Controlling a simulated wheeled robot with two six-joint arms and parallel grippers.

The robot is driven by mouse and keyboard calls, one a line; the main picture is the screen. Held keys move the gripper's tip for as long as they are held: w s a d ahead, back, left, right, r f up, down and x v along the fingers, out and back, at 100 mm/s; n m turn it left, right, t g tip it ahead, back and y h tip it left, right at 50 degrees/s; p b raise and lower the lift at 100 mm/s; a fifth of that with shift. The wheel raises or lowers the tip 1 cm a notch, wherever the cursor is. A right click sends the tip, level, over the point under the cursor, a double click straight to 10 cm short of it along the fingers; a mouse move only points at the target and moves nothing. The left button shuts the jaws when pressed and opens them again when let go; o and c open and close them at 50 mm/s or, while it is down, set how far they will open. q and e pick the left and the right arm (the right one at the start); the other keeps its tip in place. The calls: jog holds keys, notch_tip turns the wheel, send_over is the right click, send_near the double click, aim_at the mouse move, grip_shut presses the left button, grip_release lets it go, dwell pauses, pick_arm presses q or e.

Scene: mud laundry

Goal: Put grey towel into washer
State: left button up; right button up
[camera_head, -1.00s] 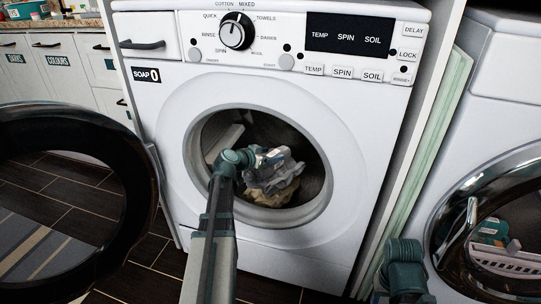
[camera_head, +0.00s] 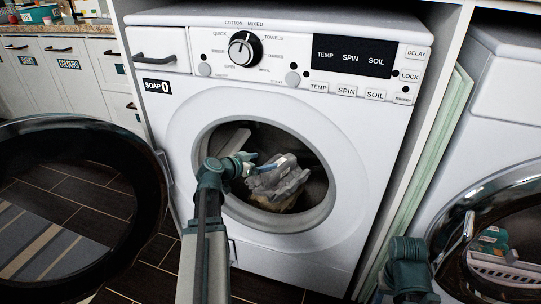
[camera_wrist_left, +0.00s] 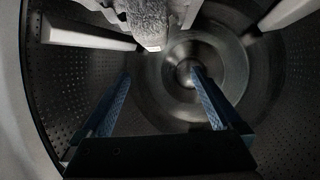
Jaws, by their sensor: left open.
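The grey towel (camera_head: 280,180) lies crumpled inside the drum of the white washer (camera_head: 320,115), on top of a beige cloth (camera_head: 284,201). In the left wrist view, the towel (camera_wrist_left: 147,22) shows at the top edge, apart from the fingers. My left gripper (camera_head: 254,164) is in the round door opening, just left of the towel. In the left wrist view my left gripper (camera_wrist_left: 161,74) has its two blue fingers spread, with nothing between them. My right arm shows at lower right, but its gripper is not visible.
The washer's round dark door (camera_head: 150,190) stands open at the left. A second washer (camera_head: 503,110) with a glass door stands at the right. White cabinets (camera_head: 70,75) are at back left. A striped rug (camera_head: 40,245) lies on the dark tiled floor.

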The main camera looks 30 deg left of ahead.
pick_arm(q)
jog(key=shift+p+v, duration=0.45)
jog(key=shift+v, duration=1.25)
jog(key=shift+s, duration=0.1)
